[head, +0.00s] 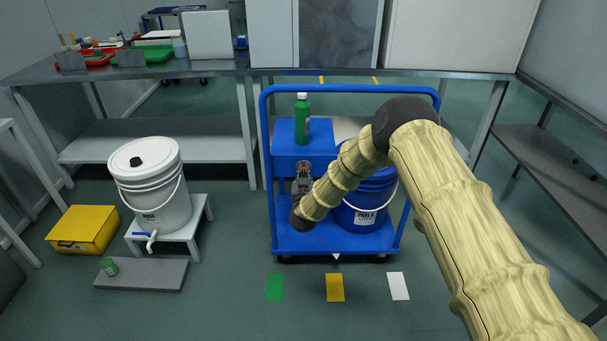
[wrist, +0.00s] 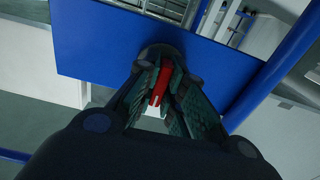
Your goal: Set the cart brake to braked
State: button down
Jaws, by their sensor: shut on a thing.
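The blue cart (head: 330,246) stands in the middle of the head view, with a blue box-shaped panel (head: 289,150) at its left side. A small red brake lever (head: 303,167) shows at the front of that panel. My gripper (head: 303,178) is at the lever, its fingers closed around it. In the wrist view the red lever (wrist: 158,86) stands between the fingers of my gripper (wrist: 165,88), in front of the blue panel (wrist: 100,45). The fingers hide part of the lever and its mount. I cannot tell which brake position the lever is in.
A green bottle (head: 302,122) stands on the cart panel. A blue bucket (head: 362,212) sits on the cart deck, partly behind my arm. A white bucket (head: 150,185) on a stand and a yellow box (head: 83,229) are at left. Floor markers (head: 335,288) lie in front.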

jog(key=c, duration=1.5)
grip_release()
jog(key=shift+s, duration=0.1)
jog(key=s, duration=1.2)
